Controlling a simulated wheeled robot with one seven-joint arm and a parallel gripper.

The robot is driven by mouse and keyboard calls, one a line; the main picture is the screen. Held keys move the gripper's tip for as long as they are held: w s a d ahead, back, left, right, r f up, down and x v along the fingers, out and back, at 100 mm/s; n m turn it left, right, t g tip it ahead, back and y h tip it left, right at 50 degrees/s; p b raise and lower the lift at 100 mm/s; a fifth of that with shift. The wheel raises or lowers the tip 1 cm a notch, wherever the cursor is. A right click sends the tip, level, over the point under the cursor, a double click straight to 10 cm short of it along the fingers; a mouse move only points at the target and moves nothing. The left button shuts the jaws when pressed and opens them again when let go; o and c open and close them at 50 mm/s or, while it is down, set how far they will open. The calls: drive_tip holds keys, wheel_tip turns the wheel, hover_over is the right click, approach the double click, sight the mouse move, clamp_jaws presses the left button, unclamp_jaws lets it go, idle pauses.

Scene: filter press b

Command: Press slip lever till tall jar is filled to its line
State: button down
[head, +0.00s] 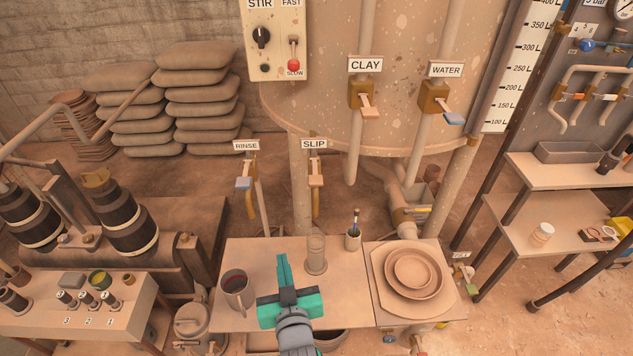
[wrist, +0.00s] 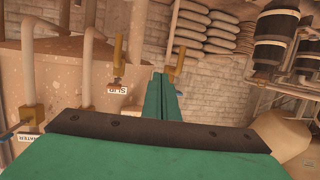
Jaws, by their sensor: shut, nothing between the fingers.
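The slip lever (head: 316,181) is a tan lever on a brass tap under the SLIP sign (head: 314,143). Its spout points down above the table. The tall jar (head: 317,256) is a clear upright cylinder standing on the table below that tap. Its line and any contents are too small to tell. My gripper (head: 282,259) is shut and empty, just left of the jar and in front of and below the lever, touching neither. In the wrist view my fingers (wrist: 160,77) are together, and the upside-down SLIP sign (wrist: 117,90) shows beside them. The jar is not visible there.
A mug (head: 236,290) stands left of my gripper and a cup with a brush (head: 353,238) right of the jar. The RINSE tap (head: 245,182) hangs left of the slip tap; CLAY (head: 369,104) and WATER (head: 446,110) levers are up right.

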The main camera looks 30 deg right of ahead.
drive_tip(key=w+d+r+m+h, duration=0.1)
drive_tip(key=d+r, duration=0.5)
drive_tip(key=r, duration=0.1)
drive_tip(key=w+d+r+m+g+h, duration=0.1)
drive_tip(key=w+d+r, duration=0.1)
drive_tip(key=d+r, duration=0.4)
wheel_tip(320, 180, up, 2)
drive_tip(key=shift+w+d+r, duration=0.15)
drive_tip(key=shift+w+d, duration=0.05)
drive_tip(key=shift+w, duration=0.05)
